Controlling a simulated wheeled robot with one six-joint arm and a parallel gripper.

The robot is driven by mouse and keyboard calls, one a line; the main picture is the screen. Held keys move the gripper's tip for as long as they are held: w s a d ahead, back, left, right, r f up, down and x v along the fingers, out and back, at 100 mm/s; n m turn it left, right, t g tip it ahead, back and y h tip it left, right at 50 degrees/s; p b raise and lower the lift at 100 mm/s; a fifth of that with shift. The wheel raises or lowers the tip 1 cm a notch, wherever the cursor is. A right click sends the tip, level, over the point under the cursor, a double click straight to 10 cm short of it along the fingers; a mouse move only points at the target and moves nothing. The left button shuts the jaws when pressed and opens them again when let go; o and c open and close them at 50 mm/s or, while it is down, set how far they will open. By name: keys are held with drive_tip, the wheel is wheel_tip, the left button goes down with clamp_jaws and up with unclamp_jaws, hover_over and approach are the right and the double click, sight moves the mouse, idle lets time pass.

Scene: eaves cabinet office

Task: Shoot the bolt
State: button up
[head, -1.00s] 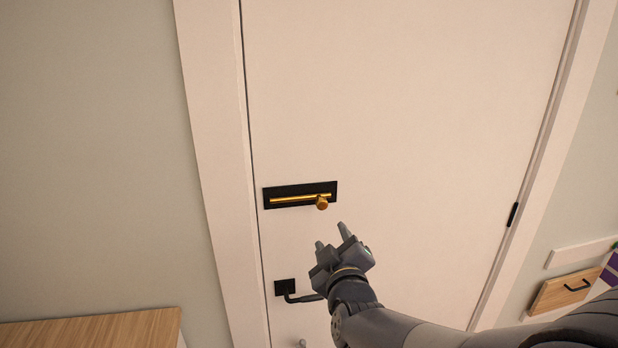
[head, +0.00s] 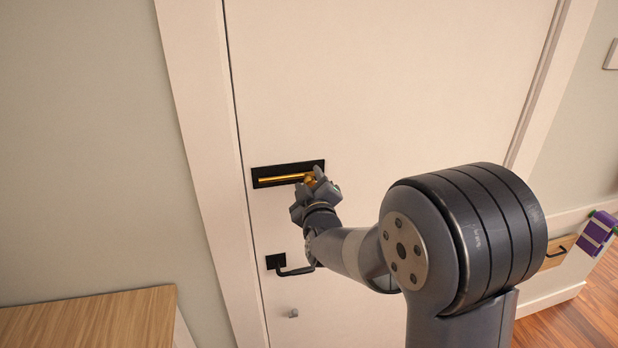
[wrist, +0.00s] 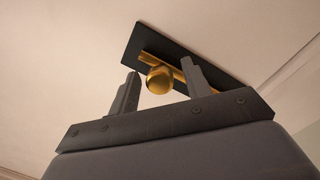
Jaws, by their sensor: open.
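The brass bolt (head: 279,179) lies across a black plate (head: 257,171) on the white door, near the door's left edge. Its knob is at the right part of the plate, mostly covered by my gripper in the head view. In the wrist view the round brass knob (wrist: 160,79) shows between the two fingers, with the bolt rod and black plate (wrist: 139,39) behind it. My gripper (head: 314,180) is open, its fingers (wrist: 158,88) on either side of the knob. I cannot tell whether either finger touches it.
A black lever handle (head: 292,271) is below the bolt, under my forearm. A small grey knob (head: 293,313) is lower on the door. The white door frame (head: 195,120) runs close on the left. A wooden top (head: 90,318) stands at lower left.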

drive_tip(key=shift+w, duration=0.3)
drive_tip(key=shift+r, duration=0.15)
clamp_jaws()
idle(0.3)
